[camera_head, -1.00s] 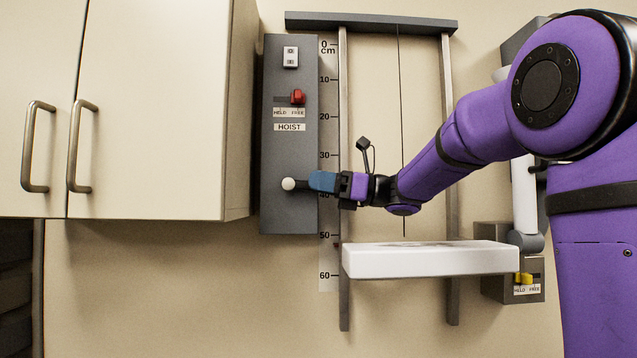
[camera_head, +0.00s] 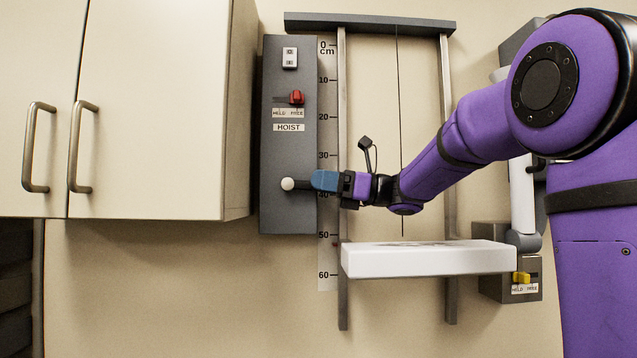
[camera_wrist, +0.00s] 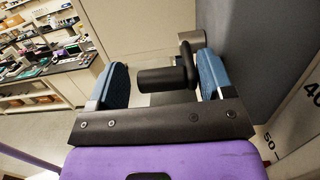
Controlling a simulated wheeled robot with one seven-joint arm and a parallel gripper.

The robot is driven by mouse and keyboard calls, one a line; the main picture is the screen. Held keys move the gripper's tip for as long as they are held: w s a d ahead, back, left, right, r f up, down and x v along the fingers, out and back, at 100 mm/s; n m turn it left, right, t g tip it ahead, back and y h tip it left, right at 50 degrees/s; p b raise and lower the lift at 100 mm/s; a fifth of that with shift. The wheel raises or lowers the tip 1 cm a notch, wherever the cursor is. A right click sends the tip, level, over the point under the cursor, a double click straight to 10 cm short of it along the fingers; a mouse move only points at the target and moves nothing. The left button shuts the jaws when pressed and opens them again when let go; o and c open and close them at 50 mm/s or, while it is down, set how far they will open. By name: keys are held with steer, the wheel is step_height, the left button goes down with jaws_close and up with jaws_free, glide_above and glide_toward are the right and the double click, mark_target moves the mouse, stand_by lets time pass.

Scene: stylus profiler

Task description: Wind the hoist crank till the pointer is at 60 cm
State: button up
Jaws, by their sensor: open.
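The grey hoist panel (camera_head: 285,215) hangs on the wall and carries the crank, whose pale round end (camera_head: 287,184) shows left of my gripper. My gripper (camera_head: 322,180) is at the panel's right edge. In the wrist view, my gripper (camera_wrist: 163,65) is open, with a dark cylindrical handle (camera_wrist: 158,79) between its blue fingers and gaps on both sides. The cm scale (camera_head: 327,215) runs down beside the rail. A tiny reddish pointer (camera_head: 337,243) sits a little below the 50 mark, level with the top of the white platform (camera_head: 420,264). My gripper partly covers the scale near 40.
A red lever (camera_head: 297,97) stands toward FREE on the panel. A yellow lever (camera_head: 521,278) is on a lower box at right. A cabinet (camera_head: 150,110) with two handles borders the panel on the left. The wall below is clear.

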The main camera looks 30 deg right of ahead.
steer(key=v, duration=1)
steer(key=shift+s+f, duration=0.1)
steer(key=shift+c, duration=0.4)
